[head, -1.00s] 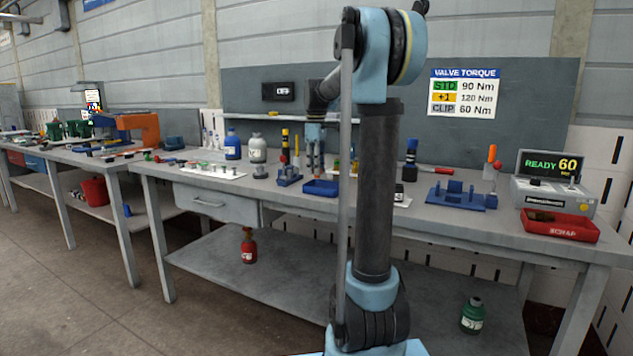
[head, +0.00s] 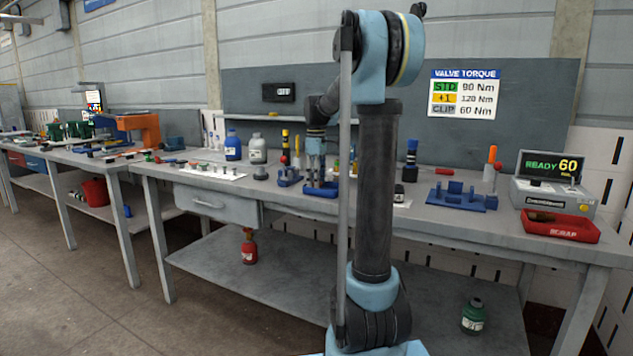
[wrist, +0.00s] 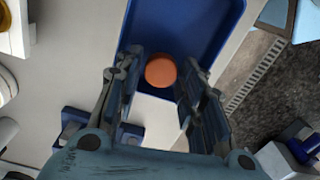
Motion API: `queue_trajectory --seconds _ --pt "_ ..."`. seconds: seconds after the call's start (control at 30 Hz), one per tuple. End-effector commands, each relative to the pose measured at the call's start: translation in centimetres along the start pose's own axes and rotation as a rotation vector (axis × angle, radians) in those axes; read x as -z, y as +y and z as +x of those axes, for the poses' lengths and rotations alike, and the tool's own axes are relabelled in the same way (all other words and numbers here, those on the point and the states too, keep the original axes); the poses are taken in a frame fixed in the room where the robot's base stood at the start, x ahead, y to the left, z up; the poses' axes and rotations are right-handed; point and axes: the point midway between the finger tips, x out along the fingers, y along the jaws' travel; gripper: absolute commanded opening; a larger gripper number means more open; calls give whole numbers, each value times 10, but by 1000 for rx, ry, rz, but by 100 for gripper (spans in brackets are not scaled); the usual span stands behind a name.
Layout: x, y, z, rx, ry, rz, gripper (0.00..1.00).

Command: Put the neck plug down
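The neck plug appears to be the orange round piece (wrist: 160,71) in the wrist view, between my fingertips and over the near end of a blue tray (wrist: 205,15). My gripper (wrist: 161,68) has one finger close on each side of it. I cannot tell whether the pads touch the plug or stand slightly apart, nor whether the plug rests on the tray floor. In the head view my gripper (head: 316,182) points down into the blue tray (head: 330,192) on the bench. The plug cannot be made out there.
A blue holder (head: 289,178) stands just left of the tray. A blue fixture (head: 455,198) and a red scrap bin (head: 562,226) are to the right. The bench's front edge is close to the tray.

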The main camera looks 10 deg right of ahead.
Motion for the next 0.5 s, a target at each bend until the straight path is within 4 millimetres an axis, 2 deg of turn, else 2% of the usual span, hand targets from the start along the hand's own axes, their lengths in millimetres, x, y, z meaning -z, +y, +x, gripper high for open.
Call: queue_trajectory --seconds 0.27,0.5 --pt "0 0 -5 0 0 0 36" --pt "0 0 -40 0 0 0 36"
